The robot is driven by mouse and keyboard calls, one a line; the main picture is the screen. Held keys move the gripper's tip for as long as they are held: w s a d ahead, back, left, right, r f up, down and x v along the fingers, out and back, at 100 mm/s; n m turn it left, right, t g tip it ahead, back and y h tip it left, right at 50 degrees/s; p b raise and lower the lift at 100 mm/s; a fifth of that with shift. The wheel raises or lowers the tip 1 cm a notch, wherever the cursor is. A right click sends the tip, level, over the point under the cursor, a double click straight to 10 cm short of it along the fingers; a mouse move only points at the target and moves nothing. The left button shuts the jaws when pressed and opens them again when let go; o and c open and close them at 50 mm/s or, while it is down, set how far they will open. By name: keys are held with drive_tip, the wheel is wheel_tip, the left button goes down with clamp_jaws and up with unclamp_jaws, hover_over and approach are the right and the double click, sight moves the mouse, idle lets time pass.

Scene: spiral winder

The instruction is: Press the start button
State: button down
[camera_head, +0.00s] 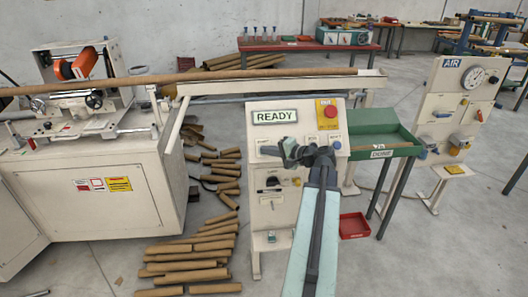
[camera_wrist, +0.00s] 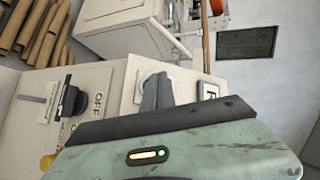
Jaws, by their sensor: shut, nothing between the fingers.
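The control panel (camera_head: 262,186) stands upright at the centre, with a READY sign (camera_head: 275,117) at its top. My gripper (camera_head: 289,148) is right in front of the panel's upper part, below the sign, and covers part of the button row. In the wrist view my gripper (camera_wrist: 157,93) is shut and empty, with its fingers close to the panel face. A pale green round button (camera_wrist: 143,80) shows partly behind the fingers; its label is hidden, so I cannot tell whether it is the start button. I cannot tell whether the fingers touch it.
A red emergency button (camera_head: 330,111) on a yellow plate is at the panel's upper right. A black knob (camera_wrist: 68,101) is near an OFF label. A green tray (camera_head: 395,134) stands right of the panel. Cardboard tubes (camera_head: 190,262) lie on the floor at left.

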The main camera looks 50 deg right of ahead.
drive_tip(key=shift+w+d+f+b, duration=0.2)
drive_tip(key=shift+w+f+b, duration=0.05)
drive_tip(key=shift+f+b, duration=0.05)
idle(0.5)
idle(0.4)
drive_tip(key=shift+s+a+r+p, duration=0.4)
drive_tip(key=shift+s+r+p, duration=0.1)
drive_tip(key=shift+r+p, duration=0.05)
drive_tip(key=s+a+r+p, duration=0.2)
drive_tip(key=s+r+p, duration=0.1)
drive_tip(key=shift+a+r, duration=0.1)
drive_tip(key=shift+a, duration=0.1)
idle(0.3)
idle(0.6)
